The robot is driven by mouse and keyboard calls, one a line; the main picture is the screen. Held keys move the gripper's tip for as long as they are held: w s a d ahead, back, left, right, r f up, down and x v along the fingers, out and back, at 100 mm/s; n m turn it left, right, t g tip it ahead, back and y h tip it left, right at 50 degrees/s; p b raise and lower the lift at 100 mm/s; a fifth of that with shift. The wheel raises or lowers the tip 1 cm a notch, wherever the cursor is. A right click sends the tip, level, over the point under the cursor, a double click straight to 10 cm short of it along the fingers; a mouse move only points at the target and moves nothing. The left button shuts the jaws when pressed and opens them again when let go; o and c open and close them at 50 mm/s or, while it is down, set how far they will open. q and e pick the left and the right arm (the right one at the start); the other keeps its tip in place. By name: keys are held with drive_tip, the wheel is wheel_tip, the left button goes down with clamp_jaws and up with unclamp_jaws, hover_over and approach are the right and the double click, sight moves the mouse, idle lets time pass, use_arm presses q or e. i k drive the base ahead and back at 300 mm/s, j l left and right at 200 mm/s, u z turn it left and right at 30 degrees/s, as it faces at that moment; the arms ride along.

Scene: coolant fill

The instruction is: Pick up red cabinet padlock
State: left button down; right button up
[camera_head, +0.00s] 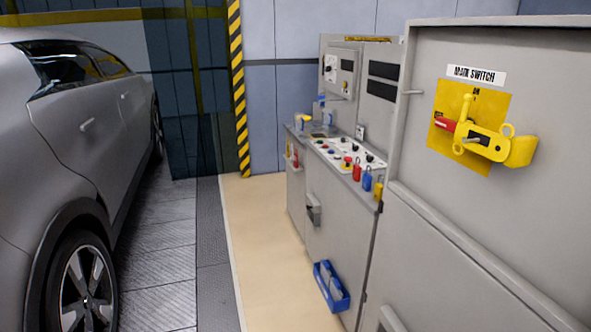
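A small red padlock (357,172) hangs at the front edge of the sloped control panel on the grey cabinet, in the middle right of the head view. A blue padlock (367,181) and a yellow padlock (378,189) hang beside it to the right. Another small red item (295,158) is on the cabinet front further back; it is too small to tell what it is. Neither of my grippers is in view.
A grey cabinet (480,234) stands close on the right, with a yellow main switch (485,141) with a red part. A blue bin (331,286) is low on the control cabinet's front. A silver car (75,150) stands left. Beige floor (262,240) between is clear.

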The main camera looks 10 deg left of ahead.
sight(356, 169)
drive_tip(key=i+j+z, duration=0.1)
drive_tip(key=i+j, duration=0.2)
drive_tip(key=i+j+z, duration=0.1)
drive_tip(key=i+j, duration=0.55)
drive_tip(key=i+j+z, duration=0.15)
drive_tip(key=i+j, duration=0.15)
drive_tip(key=i+j+z, duration=0.1)
drive_tip(key=i+j, duration=0.2)
drive_tip(key=j, duration=0.15)
drive_tip(key=i+j+z, duration=0.1)
drive_tip(key=i+j, duration=0.15)
drive_tip(key=j, duration=0.15)
drive_tip(key=i+j+z, duration=0.1)
drive_tip(key=i+j, duration=0.15)
drive_tip(key=j, duration=0.2)
drive_tip(key=i+j+z, duration=0.1)
drive_tip(key=i+j, duration=0.15)
drive_tip(key=j, duration=0.2)
